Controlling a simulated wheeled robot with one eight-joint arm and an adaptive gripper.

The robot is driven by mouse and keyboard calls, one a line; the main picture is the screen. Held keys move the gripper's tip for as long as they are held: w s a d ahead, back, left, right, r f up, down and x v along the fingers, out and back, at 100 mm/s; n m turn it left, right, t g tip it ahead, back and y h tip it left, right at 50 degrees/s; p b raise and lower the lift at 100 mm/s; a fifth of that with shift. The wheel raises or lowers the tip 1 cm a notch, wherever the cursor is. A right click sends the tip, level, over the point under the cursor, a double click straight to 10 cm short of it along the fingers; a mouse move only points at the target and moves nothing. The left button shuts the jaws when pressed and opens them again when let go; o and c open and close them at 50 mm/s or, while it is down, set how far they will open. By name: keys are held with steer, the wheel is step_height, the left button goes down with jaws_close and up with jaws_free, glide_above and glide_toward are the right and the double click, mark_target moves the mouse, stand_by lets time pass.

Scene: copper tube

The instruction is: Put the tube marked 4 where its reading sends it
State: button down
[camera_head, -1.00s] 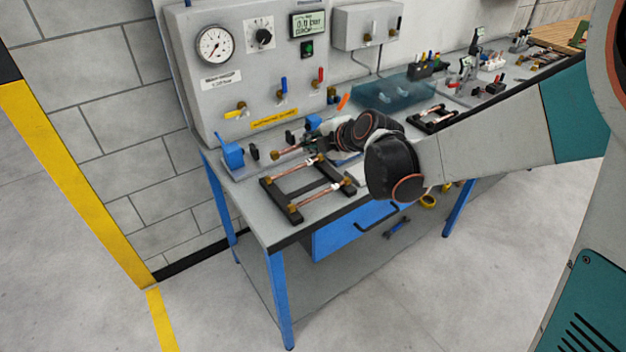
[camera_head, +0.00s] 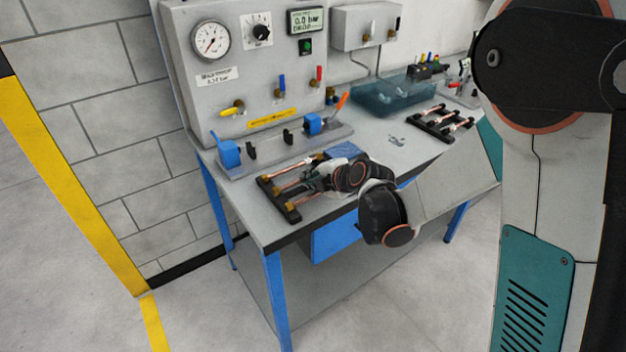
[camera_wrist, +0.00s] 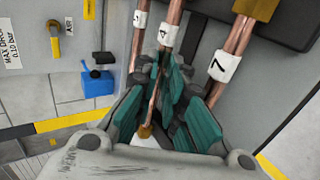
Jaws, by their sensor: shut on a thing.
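The copper tube marked 4 (camera_wrist: 158,82) is between the teal-padded fingers of my gripper (camera_wrist: 166,85), which is shut on it. In the wrist view it lies between a tube with a partly hidden mark (camera_wrist: 136,50) and the tube marked 7 (camera_wrist: 232,55). In the head view my gripper (camera_head: 316,179) is low over the black rack (camera_head: 292,214) at the bench's front left. Copper tubes show there, partly hidden by my gripper. I cannot tell whether tube 4 touches the rack. The display (camera_head: 306,21) reads 0.0 bar, with DROP below.
Behind the rack is a test fixture with a left blue clamp (camera_head: 229,153) and a right blue clamp (camera_head: 313,124), with no tube visible between them. A translucent blue tub (camera_head: 392,100) stands farther back. Another black rack (camera_head: 432,127) holds copper tubes at right. A gauge panel (camera_head: 190,80) stands behind.

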steer(key=shift+f, duration=0.15)
steer(key=c, duration=1.9)
jaws_free()
steer(key=shift+c, duration=0.2)
